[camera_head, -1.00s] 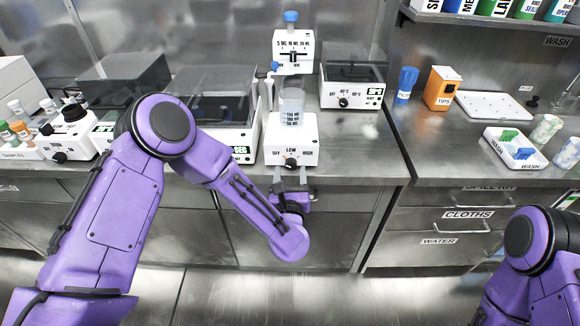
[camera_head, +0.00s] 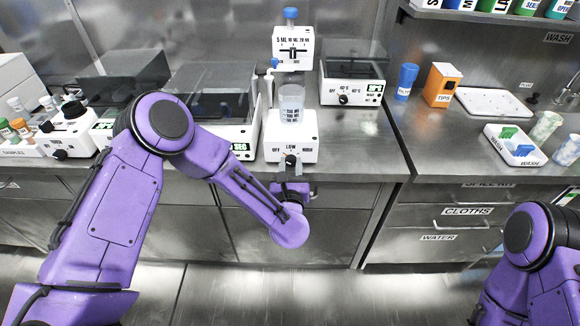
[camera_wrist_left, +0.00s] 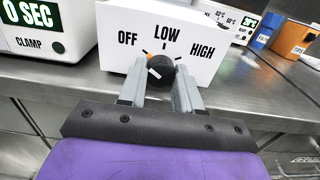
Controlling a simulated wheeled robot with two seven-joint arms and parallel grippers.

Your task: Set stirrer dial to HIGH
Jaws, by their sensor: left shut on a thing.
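The white stirrer (camera_head: 304,137) stands at the counter's front edge, with a clear beaker (camera_head: 291,101) on top. Its front reads OFF, LOW and HIGH; it also shows in the left wrist view (camera_wrist_left: 205,68). The black dial (camera_wrist_left: 160,72) sits below LOW. My left gripper (camera_wrist_left: 160,84) is shut on the dial, one grey finger on each side; in the head view the left gripper (camera_head: 291,170) is partly hidden by my wrist. Of my right arm only purple links show.
A clamp device (camera_head: 215,108) with a clear lid stands left of the stirrer. A dispenser (camera_head: 293,48) stands behind it, and a white device with a dial (camera_head: 352,93) stands back right. A bare strip of counter (camera_head: 360,150) lies right of the stirrer.

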